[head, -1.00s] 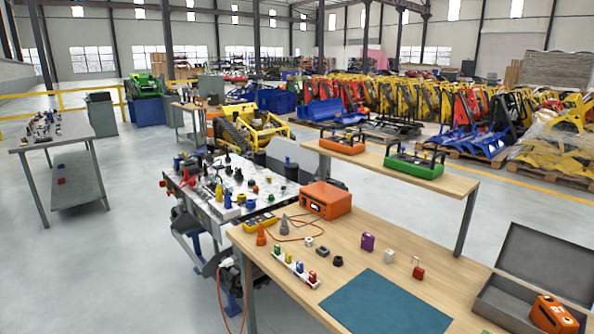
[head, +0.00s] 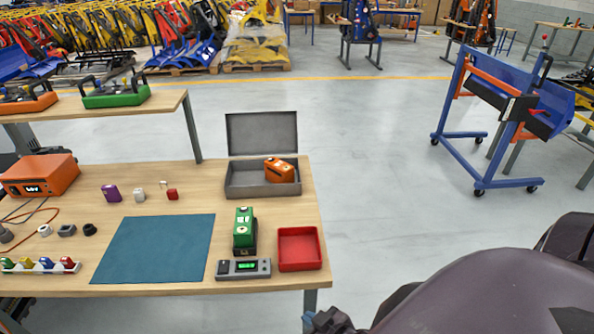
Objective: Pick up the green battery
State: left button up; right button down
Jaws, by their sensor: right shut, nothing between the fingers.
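The green battery (head: 244,224) stands upright near the right end of the wooden workbench (head: 190,174). Its dark lower part is just behind a grey device with a lit green display (head: 244,268); I cannot tell whether they touch. My right gripper (head: 330,321) is partly in view at the bottom edge, small and dark, beyond the bench's front right corner and apart from the battery. It is shut and empty. My left gripper is out of view.
A red tray (head: 299,265) is right of the battery. Behind it, an open grey case (head: 234,182) holds an orange battery (head: 279,170). A teal mat (head: 155,249) lies left. The floor right of the bench is clear up to a blue wheeled frame (head: 478,187).

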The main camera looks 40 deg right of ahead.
aim_at(244, 229)
jog(key=z, duration=1.1)
